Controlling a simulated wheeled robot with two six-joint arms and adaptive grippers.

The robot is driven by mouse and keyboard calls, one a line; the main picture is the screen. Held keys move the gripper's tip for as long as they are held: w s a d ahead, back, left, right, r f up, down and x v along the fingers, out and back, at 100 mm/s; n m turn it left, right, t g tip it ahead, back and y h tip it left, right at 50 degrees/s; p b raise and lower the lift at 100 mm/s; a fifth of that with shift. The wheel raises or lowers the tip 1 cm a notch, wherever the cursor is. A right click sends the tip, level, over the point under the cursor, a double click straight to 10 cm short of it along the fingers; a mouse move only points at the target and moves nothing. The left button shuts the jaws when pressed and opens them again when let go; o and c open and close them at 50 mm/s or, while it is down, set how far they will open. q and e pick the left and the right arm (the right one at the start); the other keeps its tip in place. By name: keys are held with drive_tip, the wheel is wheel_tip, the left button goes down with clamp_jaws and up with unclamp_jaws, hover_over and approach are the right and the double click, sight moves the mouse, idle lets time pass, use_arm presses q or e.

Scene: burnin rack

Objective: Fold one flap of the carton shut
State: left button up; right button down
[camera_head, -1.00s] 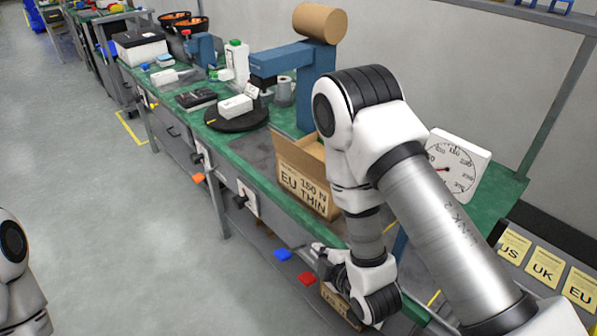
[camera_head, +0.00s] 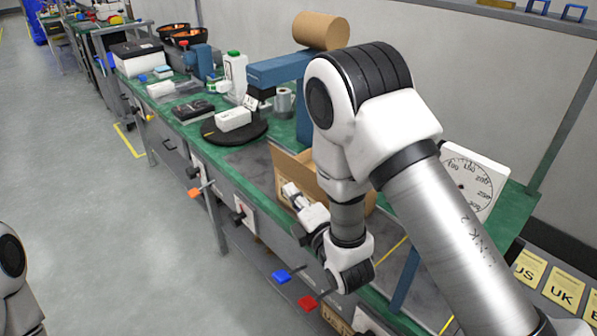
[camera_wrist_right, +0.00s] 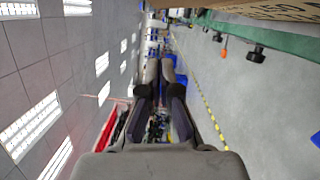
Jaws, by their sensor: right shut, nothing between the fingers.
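The brown cardboard carton (camera_head: 283,168) stands on the green bench, largely hidden behind my right arm. A panel or flap stands up at its left side; I cannot tell how its other flaps lie. My right gripper (camera_head: 289,190) is in front of the carton's near side in the head view, pointing up and left. In the right wrist view its fingers (camera_wrist_right: 160,68) are together and empty. The carton's printed wall (camera_wrist_right: 275,9) crosses the top right corner there, apart from the fingertips. My left gripper is out of view.
A blue press (camera_head: 282,72) with a cardboard roll (camera_head: 321,30) stands behind the carton. A black round plate (camera_head: 238,133) carries a white box (camera_head: 233,119). A dial gauge (camera_head: 472,180) is at right.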

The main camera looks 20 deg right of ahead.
sight(299, 174)
drive_tip(key=w+d, duration=0.1)
drive_tip(key=w+d+p, duration=0.1)
drive_tip(key=w, duration=0.1)
drive_tip(key=w+d+r+p, duration=0.1)
drive_tip(key=w, duration=0.1)
drive_tip(key=shift+d, duration=0.1)
drive_tip(key=shift+d+f, duration=0.15)
drive_tip(key=shift+d, duration=0.05)
drive_tip(key=shift+a, duration=0.15)
